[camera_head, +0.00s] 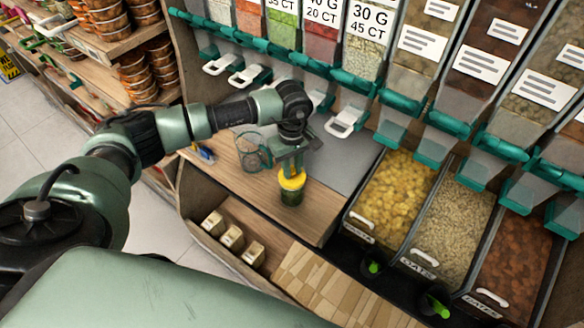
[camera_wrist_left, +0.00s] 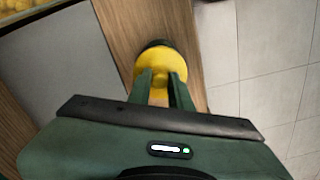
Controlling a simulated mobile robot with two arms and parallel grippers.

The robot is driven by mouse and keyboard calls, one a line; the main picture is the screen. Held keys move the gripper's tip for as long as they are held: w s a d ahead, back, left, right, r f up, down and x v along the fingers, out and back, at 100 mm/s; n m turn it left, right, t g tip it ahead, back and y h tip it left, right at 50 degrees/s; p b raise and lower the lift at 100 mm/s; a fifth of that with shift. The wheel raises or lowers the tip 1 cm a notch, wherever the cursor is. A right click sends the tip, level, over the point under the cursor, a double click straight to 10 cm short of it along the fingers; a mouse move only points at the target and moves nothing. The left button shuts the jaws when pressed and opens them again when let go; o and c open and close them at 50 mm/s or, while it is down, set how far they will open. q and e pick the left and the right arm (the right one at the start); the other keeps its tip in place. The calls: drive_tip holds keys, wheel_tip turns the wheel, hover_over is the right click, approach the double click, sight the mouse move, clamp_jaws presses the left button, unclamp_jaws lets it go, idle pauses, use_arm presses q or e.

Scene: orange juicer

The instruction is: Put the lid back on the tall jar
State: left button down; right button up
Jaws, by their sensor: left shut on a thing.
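My left gripper (camera_head: 291,170) points down over the wooden counter and is shut on the yellow lid (camera_head: 292,180). A dark green, see-through jar (camera_head: 291,197) stands upright on the counter directly below the lid. The lid covers the jar's top in the head view; I cannot tell if it is seated or slightly above the rim. In the left wrist view, the yellow lid (camera_wrist_left: 160,65) sits between the fingers (camera_wrist_left: 160,82), with a dark edge of the jar (camera_wrist_left: 157,43) beyond it. My right gripper is not in view.
A clear glass pitcher (camera_head: 252,150) stands on the counter left of the jar. A blue-handled item (camera_head: 204,153) lies farther left. Dispensers with teal spouts (camera_head: 390,132) hang behind, and open food bins (camera_head: 397,197) are at right. The counter's front edge is close to the jar.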

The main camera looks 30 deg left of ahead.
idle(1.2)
use_arm(q)
drive_tip(key=shift+f+b, duration=0.2)
drive_tip(key=shift+b, duration=0.75)
idle(0.5)
idle(0.4)
drive_tip(key=c, duration=1.2)
unclamp_jaws()
drive_tip(key=shift+o, duration=0.3)
drive_tip(key=o, duration=0.4)
